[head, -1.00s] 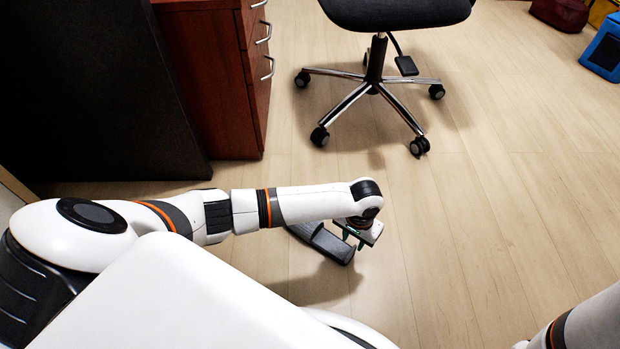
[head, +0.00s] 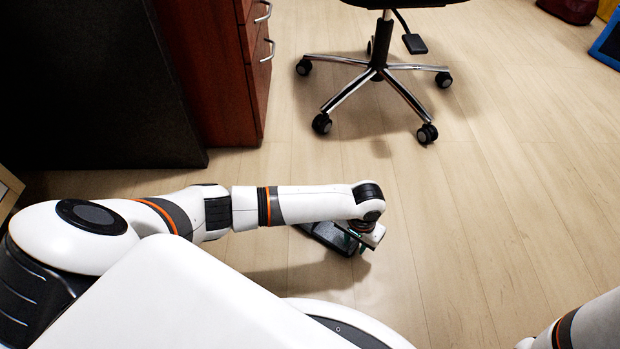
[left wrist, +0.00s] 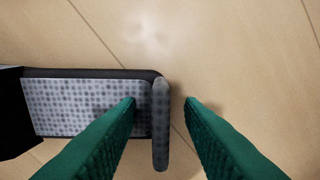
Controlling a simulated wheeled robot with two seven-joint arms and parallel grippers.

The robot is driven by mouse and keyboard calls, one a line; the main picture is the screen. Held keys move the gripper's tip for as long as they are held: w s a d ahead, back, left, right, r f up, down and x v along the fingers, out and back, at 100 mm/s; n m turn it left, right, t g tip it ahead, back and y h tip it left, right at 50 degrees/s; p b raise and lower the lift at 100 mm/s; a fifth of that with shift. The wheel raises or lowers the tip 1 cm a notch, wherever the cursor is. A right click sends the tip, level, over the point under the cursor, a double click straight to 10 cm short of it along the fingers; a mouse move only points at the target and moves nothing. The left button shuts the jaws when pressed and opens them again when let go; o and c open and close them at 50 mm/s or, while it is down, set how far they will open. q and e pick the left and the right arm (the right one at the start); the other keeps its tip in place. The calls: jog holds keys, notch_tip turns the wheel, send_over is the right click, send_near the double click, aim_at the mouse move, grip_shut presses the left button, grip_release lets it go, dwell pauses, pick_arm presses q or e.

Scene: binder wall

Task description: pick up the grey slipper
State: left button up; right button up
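The grey slipper (head: 326,234) lies on the floor in the head view, partly hidden by my left forearm and hand. In the left wrist view its spotted grey sole (left wrist: 75,106) reaches in from the left, with a black part at the far left. A raised dark grey edge (left wrist: 160,125) stands at its right end. My left gripper (head: 355,242), with green fingers, is at this end. In the left wrist view the fingers (left wrist: 160,101) are apart, one on each side of the raised edge, with visible gaps. My right gripper is out of view.
An office chair base (head: 380,72) on casters stands beyond the slipper. A reddish-brown drawer cabinet (head: 215,75) and a black panel (head: 90,90) are at the upper left. A blue object (head: 608,45) is at the far right. The floor (head: 480,230) to the right is clear.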

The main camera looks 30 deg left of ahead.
pick_arm(q)
jog(key=shift+c, duration=0.5)
grip_shut()
